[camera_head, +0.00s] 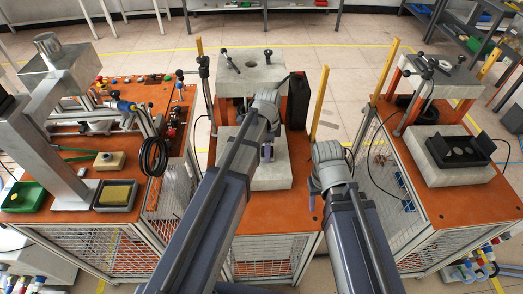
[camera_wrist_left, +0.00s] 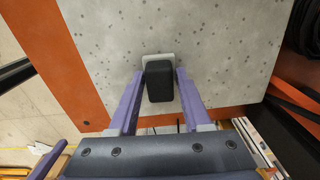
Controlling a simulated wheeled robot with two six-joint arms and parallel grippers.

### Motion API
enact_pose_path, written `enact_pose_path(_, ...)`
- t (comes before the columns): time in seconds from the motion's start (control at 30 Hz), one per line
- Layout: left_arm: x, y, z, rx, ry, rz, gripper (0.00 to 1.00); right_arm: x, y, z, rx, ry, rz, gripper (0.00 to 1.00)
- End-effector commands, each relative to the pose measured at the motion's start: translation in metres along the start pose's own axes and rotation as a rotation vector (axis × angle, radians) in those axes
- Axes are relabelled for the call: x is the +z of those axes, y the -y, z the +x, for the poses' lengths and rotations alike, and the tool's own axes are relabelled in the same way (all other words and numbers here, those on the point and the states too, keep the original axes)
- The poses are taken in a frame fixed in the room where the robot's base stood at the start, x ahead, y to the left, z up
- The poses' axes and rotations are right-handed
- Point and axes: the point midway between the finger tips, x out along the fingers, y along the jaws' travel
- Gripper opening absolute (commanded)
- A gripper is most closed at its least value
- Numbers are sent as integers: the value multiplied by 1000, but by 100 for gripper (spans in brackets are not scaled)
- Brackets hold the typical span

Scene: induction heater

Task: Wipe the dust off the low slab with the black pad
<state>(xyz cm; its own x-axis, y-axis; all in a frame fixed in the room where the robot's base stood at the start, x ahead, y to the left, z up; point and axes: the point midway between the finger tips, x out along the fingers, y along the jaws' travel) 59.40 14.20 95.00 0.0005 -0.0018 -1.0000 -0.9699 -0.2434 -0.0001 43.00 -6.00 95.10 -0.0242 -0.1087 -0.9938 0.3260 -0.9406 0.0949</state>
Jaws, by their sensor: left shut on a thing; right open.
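The low slab (camera_head: 272,177) is a pale grey block on the orange middle bench, below a raised upper slab (camera_head: 252,74). In the left wrist view the slab (camera_wrist_left: 215,50) fills most of the picture, with many small dark grey specks across it. My left gripper (camera_head: 266,153) is over the slab, its purple fingers shut on the black pad (camera_wrist_left: 159,82). A pale grey edge shows at the pad's far end. I cannot tell whether the pad touches the slab. My right gripper (camera_head: 335,182) is right of the slab, open; its fingers are mostly hidden by my arm.
A black box (camera_head: 298,100) stands right of the upper slab. Yellow posts (camera_head: 319,102) rise beside the bench. The left bench holds a green tray (camera_head: 24,197), a dark tray (camera_head: 116,196) and tools. The right bench has another slab (camera_head: 450,172) with a black fixture.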

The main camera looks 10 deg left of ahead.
Motion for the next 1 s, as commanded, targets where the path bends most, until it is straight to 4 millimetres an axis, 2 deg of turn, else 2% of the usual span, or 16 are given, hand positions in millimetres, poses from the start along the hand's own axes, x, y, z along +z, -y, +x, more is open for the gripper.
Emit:
enact_pose_path(0.37, 0, 0, -6, 0, 1, -1, 0, 0, 0, -6, 0, 0, 0, 50)
enact_pose_path(1.0, 1, 0, -62, 0, 2, -1, 0, 4, -6, -62, 0, 0, 0, 50)
